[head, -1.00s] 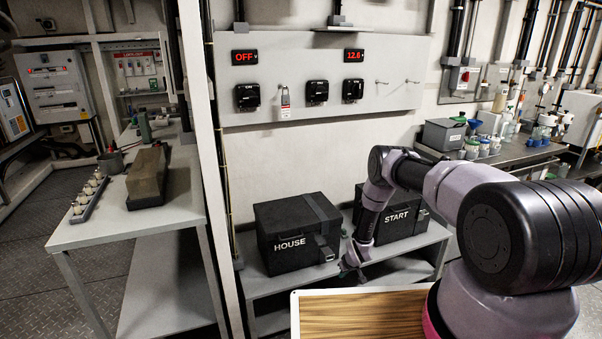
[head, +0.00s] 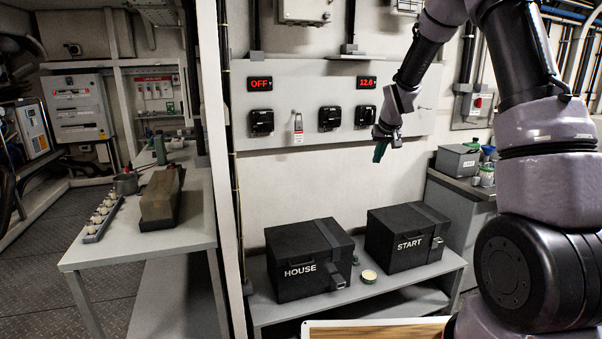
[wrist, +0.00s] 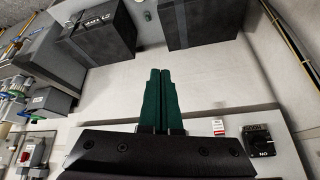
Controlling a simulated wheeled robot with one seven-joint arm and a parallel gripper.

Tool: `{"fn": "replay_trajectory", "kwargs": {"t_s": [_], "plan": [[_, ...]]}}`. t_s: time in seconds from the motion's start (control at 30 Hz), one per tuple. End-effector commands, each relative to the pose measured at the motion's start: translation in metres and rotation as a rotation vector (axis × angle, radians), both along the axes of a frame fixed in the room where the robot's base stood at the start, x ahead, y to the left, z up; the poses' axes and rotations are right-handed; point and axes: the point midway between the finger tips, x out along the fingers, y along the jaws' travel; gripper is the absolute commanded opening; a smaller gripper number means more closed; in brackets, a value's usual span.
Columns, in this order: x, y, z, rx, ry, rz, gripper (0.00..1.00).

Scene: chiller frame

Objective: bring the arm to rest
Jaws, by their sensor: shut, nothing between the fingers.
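My gripper (head: 379,152) is raised in front of the wall panel, near its lower right part, above the START box. It points downward in the head view. In the wrist view its two green fingers (wrist: 159,100) lie side by side, shut, with nothing between them. My arm is lifted and folded up at the right of the head view.
A grey panel (head: 350,95) on the wall carries black switches, a padlock tag and red displays. The HOUSE box (head: 308,258) and the START box (head: 405,238) stand on a low shelf (head: 275,308). A bench (head: 90,252) is at left; a workbench (head: 462,186) is at right.

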Motion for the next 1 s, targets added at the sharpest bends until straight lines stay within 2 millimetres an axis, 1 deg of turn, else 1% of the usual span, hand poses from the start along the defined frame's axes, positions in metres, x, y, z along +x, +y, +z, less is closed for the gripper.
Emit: {"fn": "replay_trajectory", "kwargs": {"t_s": [0.03, 0.07, 0.1, 0.17, 0.2, 0.27, 0.3, 0.33, 0.37, 0.4, 0.47, 0.5, 0.57, 0.6, 0.63, 0.67, 0.7, 0.8, 0.9, 1.0], "plan": [[-0.016, -0.001, 0.029, 0.009, -0.013, -0.016, 0.00], [-0.027, -0.002, 0.043, 0.016, -0.014, -0.026, 0.00], [-0.041, -0.003, 0.061, 0.026, -0.017, -0.039, 0.00], [-0.063, -0.004, 0.085, 0.041, -0.021, -0.059, 0.00], [-0.079, -0.004, 0.100, 0.051, -0.024, -0.071, 0.00], [-0.103, -0.005, 0.121, 0.068, -0.028, -0.090, 0.00], [-0.120, -0.005, 0.134, 0.079, -0.032, -0.102, 0.00], [-0.133, -0.005, 0.143, 0.088, -0.034, -0.111, 0.00], [-0.146, -0.005, 0.152, 0.098, -0.036, -0.120, 0.00], [-0.164, -0.005, 0.162, 0.110, -0.038, -0.132, 0.00], [-0.191, -0.005, 0.175, 0.129, -0.044, -0.148, 0.00], [-0.209, -0.005, 0.183, 0.143, -0.045, -0.159, 0.00], [-0.236, -0.004, 0.193, 0.162, -0.051, -0.173, 0.00], [-0.255, -0.004, 0.197, 0.177, -0.052, -0.183, 0.00], [-0.268, -0.003, 0.201, 0.187, -0.056, -0.189, 0.00], [-0.281, -0.003, 0.203, 0.199, -0.058, -0.196, 0.00], [-0.299, -0.002, 0.205, 0.212, -0.059, -0.204, 0.00], [-0.336, 0.001, 0.207, 0.245, -0.062, -0.222, 0.00], [-0.364, 0.003, 0.206, 0.271, -0.066, -0.233, 0.00], [-0.381, 0.005, 0.204, 0.288, -0.066, -0.240, 0.00]]}}
